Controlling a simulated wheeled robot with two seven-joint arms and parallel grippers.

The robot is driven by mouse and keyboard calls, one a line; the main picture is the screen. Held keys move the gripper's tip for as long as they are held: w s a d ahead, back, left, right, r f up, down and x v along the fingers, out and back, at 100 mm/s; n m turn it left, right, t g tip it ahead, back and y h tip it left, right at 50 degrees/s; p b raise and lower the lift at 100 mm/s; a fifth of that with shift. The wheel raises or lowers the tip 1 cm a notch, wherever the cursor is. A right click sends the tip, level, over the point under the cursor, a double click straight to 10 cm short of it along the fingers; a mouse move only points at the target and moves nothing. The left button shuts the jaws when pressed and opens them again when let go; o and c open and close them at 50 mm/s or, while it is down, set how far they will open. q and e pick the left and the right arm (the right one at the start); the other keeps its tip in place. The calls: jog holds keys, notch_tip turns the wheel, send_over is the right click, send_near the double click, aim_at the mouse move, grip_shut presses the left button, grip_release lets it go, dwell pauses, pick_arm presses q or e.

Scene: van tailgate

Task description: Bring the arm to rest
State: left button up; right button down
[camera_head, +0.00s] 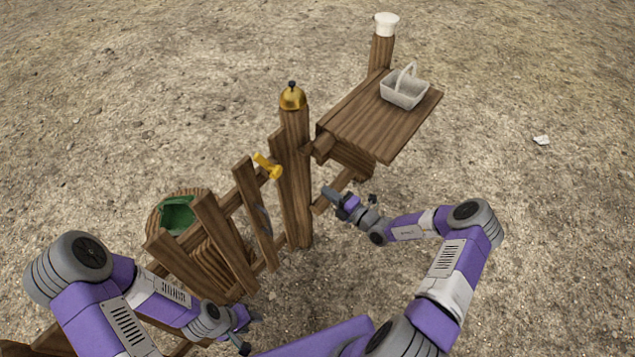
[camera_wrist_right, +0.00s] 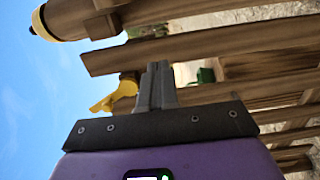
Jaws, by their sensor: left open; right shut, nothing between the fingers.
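My right gripper (camera_head: 330,194) is shut and empty, just right of the tall wooden post (camera_head: 295,180) in the head view. In the right wrist view its closed fingers (camera_wrist_right: 155,86) point toward the fence, with the yellow latch (camera_wrist_right: 117,97) just left of them. The latch also shows in the head view (camera_head: 267,165), on the fence left of the post. My left gripper (camera_head: 249,333) is open at the bottom of the head view, low in front of the fence, partly hidden by my own arm. I see nothing between its fingers.
A brass bell (camera_head: 292,97) tops the post. A wooden shelf (camera_head: 365,120) at the right holds a white basket (camera_head: 404,88); a white-topped post (camera_head: 386,25) stands behind. Open ground lies right.

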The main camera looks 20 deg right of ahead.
jog(key=shift+s+d, duration=0.1)
jog(key=shift+s, duration=0.15)
jog(key=s+a+f+n+g+y, duration=0.2)
jog(key=s+a+f+n+g, duration=0.1)
jog(key=s+a+n+g, duration=0.5)
jog(key=s+a+f+n+g+y, duration=0.25)
jog(key=s+a+n+g, duration=0.25)
jog(key=s+a+n, duration=0.35)
jog(key=s+f+n+g+h, duration=0.1)
jog(key=s+n+h, duration=0.3)
jog(key=n, duration=1)
jog(key=s+d+f+n+g+h, duration=0.1)
jog(key=s+n+h, duration=0.3)
jog(key=n, duration=1.1)
jog(key=shift+s+f+h, duration=0.35)
jog(key=shift+s+f, duration=0.2)
jog(key=shift+s, duration=0.6)
